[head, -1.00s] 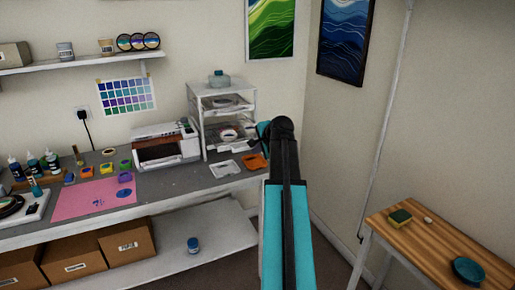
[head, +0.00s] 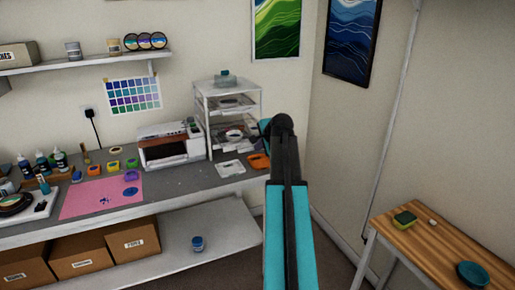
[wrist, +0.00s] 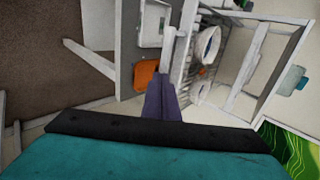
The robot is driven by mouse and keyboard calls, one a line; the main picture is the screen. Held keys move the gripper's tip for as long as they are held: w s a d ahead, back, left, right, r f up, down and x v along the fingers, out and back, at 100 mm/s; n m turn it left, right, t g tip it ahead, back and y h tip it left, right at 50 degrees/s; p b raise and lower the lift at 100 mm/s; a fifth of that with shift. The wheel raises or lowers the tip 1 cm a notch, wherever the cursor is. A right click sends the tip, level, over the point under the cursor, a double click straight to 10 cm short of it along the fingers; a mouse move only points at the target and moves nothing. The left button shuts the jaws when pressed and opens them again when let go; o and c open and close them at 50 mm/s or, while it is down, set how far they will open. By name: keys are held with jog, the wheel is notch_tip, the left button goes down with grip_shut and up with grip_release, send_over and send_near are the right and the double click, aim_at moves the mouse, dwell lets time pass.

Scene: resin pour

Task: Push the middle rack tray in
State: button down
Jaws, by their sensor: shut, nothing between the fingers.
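The white rack (head: 204,104) stands at the back right of the bench, with several levels. The middle tray (head: 234,143) carries a round white-rimmed piece; how far it sticks out is unclear. In the wrist view the rack frame (wrist: 262,60) appears turned on its side, with round pieces on its trays. My gripper (wrist: 160,86) is shut and empty, its fingers pointing toward the rack's front edge. Whether they touch a tray I cannot tell. In the head view my arm hides most of the gripper.
A white tray (head: 230,167) and an orange mould (head: 258,162) lie on the bench before the rack. A printer-like machine (head: 171,146) stands left of it. A clear container (head: 225,79) sits on top. The wall is close on the right.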

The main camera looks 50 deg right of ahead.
jog(key=b, duration=0.1)
send_near(244, 136)
jog(key=w+d+f, duration=0.1)
jog(key=w, duration=0.2)
jog(key=w+d+f, duration=0.1)
jog(key=w+d, duration=0.1)
jog(key=w, duration=0.2)
jog(key=w+d+f, duration=0.1)
jog(key=w+f, duration=0.1)
jog(key=w, duration=0.1)
jog(key=shift+w+d, duration=0.15)
jog(key=shift+d, duration=0.1)
jog(key=shift+w+r, duration=0.1)
jog(key=shift+r, duration=0.15)
jog(key=shift+a, duration=0.1)
jog(key=shift+s+a, duration=0.2)
jog(key=shift+s, duration=0.4)
jog(key=s, duration=0.1)
jog(key=s+a, duration=0.1)
jog(key=shift+s+a+p, duration=0.15)
jog(key=shift+s+p, duration=0.15)
jog(key=shift+s, duration=0.1)
jog(key=b+v, duration=0.2)
jog(key=v, duration=0.6)
jog(key=shift+s, duration=0.2)
jog(key=shift+b+v, duration=0.35)
jog(key=shift+v, duration=0.4)
